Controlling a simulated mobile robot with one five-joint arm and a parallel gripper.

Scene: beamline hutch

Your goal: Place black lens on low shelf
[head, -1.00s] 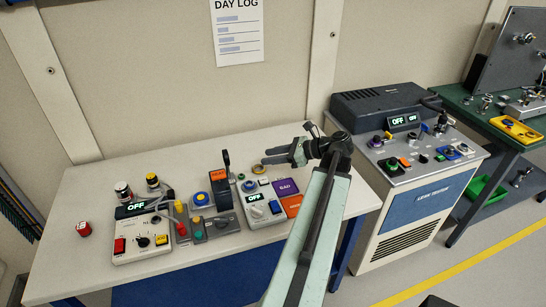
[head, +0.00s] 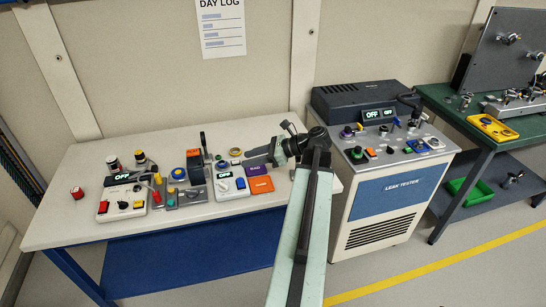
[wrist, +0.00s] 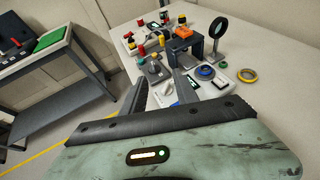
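The black lens (wrist: 220,27) shows in the wrist view as an upright dark ring on a thin stem, on the white table (head: 110,160). In the head view a thin upright black shape (head: 203,140), seen nearly edge-on, appears to be the same lens. My gripper (head: 246,160) is over the right part of the table, to the right of the lens. In the wrist view my gripper (wrist: 161,92) has its fingers apart with nothing held between them. A low shelf (head: 483,205) lies under the green table at the right.
Control boxes (head: 121,200) with knobs and buttons crowd the table around the lens. A yellow ring (wrist: 247,75) lies near its stand. The leak tester (head: 385,205) stands between the two tables. A green tray (head: 468,190) occupies part of the low shelf. The front floor is clear.

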